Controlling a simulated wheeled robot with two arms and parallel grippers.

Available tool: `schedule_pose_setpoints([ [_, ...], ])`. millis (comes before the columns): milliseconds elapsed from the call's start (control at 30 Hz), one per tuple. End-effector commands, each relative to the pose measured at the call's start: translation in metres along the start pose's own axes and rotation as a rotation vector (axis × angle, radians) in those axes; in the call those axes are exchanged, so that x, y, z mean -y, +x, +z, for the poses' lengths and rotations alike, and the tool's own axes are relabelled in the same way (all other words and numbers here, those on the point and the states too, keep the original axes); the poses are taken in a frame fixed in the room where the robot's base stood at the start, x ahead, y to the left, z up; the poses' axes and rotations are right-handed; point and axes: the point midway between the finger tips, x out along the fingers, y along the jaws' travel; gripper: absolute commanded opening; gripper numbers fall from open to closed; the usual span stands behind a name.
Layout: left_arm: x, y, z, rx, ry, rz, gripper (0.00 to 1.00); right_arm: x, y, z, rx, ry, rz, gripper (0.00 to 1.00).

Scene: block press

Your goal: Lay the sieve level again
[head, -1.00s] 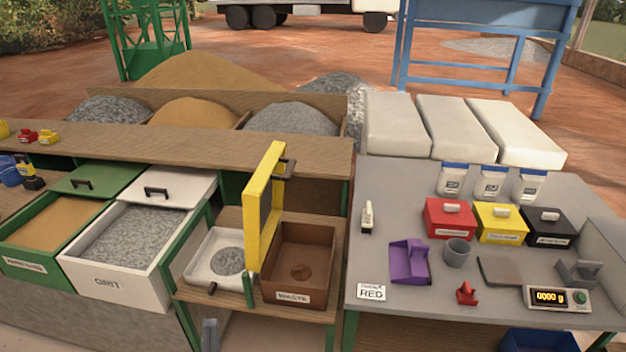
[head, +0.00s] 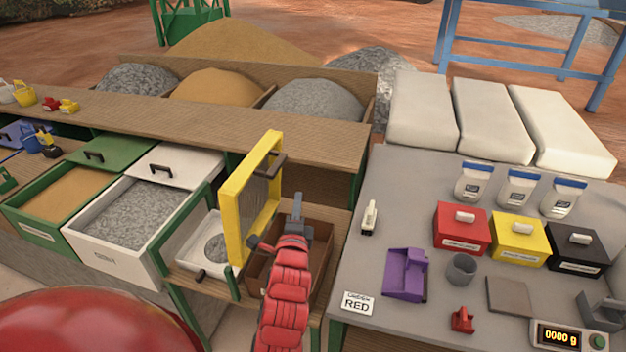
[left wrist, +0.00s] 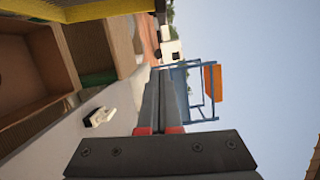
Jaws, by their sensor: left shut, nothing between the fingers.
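The sieve (head: 233,225) has a yellow frame, grey mesh and dark handles. In the head view it stands steeply tipped up, between the white tray (head: 190,250) and the brown waste bin (head: 322,262). A yellow bar of its frame (left wrist: 105,9) crosses the top of the left wrist view. My left gripper (head: 297,200) is shut and empty, just right of the sieve and above the bin, apparently apart from the frame. Its fingers also show in the left wrist view (left wrist: 168,90). My arm hides part of the bin. My right gripper is not in view.
Green and white drawers (head: 125,220) of sand and grit stand left. A wooden shelf (head: 230,120) runs behind. The grey table (head: 400,190) at right holds a purple holder (head: 405,275), a grey cup (head: 461,267), coloured boxes and a scale (head: 560,335).

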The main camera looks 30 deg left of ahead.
Motion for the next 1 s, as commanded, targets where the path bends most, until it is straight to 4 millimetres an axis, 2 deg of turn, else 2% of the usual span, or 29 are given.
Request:
schedule_pose_setpoints([
  [133, 0.006, 0.018, 0.000, 0.000, -0.003, -0.005, 0.00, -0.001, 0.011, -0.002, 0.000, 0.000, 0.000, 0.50],
  [600, 0.006, 0.098, -0.001, -0.003, -0.006, -0.006, 0.00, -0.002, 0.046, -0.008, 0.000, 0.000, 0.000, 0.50],
  [700, 0.008, 0.101, 0.018, 0.000, -0.003, -0.004, 0.00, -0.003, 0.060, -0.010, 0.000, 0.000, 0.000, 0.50],
  [800, 0.006, 0.103, 0.028, -0.003, -0.001, -0.006, 0.00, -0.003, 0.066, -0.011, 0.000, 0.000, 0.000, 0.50],
  [1000, 0.003, 0.105, 0.037, -0.005, -0.004, -0.006, 0.00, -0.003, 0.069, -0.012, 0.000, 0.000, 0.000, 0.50],
])
